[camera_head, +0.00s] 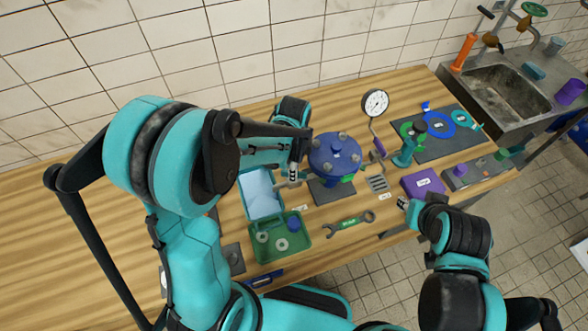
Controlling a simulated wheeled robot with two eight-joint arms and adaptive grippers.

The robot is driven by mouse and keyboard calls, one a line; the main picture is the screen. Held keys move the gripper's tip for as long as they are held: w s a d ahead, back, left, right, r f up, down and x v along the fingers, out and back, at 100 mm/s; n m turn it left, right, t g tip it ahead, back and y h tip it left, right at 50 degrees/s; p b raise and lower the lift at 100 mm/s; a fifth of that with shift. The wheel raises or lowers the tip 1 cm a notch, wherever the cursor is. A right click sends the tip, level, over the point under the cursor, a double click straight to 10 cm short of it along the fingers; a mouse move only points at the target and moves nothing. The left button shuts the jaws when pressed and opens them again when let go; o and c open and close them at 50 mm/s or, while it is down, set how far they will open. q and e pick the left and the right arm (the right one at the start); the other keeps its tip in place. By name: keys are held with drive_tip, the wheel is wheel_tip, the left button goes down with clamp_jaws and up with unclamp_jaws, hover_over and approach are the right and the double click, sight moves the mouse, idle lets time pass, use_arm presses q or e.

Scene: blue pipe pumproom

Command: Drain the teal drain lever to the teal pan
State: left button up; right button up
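A blue flanged pipe body (334,155) with bolts on its top stands on a dark mat on the wooden bench. A teal pan (249,211) lies to its left, with a pale blue surface inside. My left gripper (293,172) points down between the pan and the blue body, close to a small greyish part on the body's left side. I cannot make out the teal drain lever; the gripper and arm may hide it. The left finger gap is too small to read. My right gripper (403,203) is by the bench's front edge, apart from the body, its fingers unclear.
A green tray (282,259) with rings and a blue piece stands before the pan. A wrench (349,223), purple box (424,183), teal pump-like tool (408,152) and pressure gauge (376,102) are to the right. A metal sink (497,92) is at the far right.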

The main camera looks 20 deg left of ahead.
use_arm(q)
clamp_jaws()
drive_tip(key=shift+f+n+b, duration=0.1)
drive_tip(key=shift+n+b, duration=0.45)
drive_tip(key=shift+n, duration=2.25)
unclamp_jaws()
drive_tip(key=shift+r, duration=0.2)
wheel_tip(320, 180, up, 12)
